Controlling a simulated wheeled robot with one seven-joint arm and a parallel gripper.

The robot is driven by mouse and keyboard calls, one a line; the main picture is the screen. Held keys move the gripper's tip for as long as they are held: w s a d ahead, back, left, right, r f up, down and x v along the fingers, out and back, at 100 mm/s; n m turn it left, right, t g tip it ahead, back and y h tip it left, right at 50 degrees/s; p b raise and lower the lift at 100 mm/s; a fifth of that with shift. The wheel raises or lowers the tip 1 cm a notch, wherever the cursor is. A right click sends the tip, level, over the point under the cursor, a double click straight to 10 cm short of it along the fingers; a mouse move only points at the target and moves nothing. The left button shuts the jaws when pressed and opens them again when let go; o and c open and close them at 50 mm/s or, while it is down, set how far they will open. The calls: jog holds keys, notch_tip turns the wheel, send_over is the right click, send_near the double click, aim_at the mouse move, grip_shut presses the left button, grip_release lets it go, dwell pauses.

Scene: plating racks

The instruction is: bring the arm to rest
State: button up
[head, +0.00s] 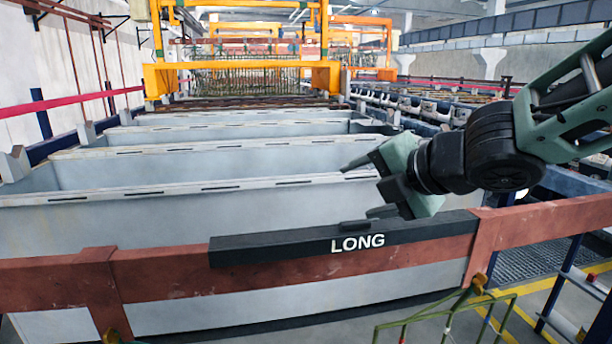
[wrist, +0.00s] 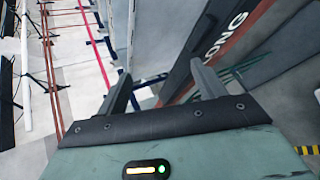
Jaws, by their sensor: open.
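My gripper (head: 362,188) is at the right of centre in the head view, above the near tank and the black bar marked LONG. Its two fingers point left and stand apart with nothing between them. In the wrist view my gripper (wrist: 162,86) also shows two spread, empty fingers. My arm reaches in from the right side of the head view. The black LONG bar (head: 290,248) lies along the red-brown front rail, below the gripper. It also shows in the wrist view (wrist: 205,50), beyond the right finger.
A row of long grey tanks (head: 120,228) runs back from the red-brown rail (head: 170,275). Yellow gantry frames (head: 328,75) stand behind. A green wire rack (head: 455,318) is at the bottom right, near a blue ladder-like frame (head: 570,285). The air left of the gripper is clear.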

jog(key=s+d+f+m+g+h, duration=0.1)
jog(key=s+f+m+g+h, duration=0.1)
jog(key=s+m, duration=0.5)
jog(key=s+d+f+m+g+h, duration=0.2)
jog(key=s+f+m+g, duration=0.2)
jog(key=s+f+m, duration=0.3)
jog(key=s+d+f+m+g+h, duration=0.1)
jog(key=s+f+m, duration=0.4)
jog(key=s, duration=0.6)
jog(key=shift+s+d+f+m+g+h, duration=0.25)
jog(key=shift+m+g+h, duration=0.6)
jog(key=shift+g, duration=0.25)
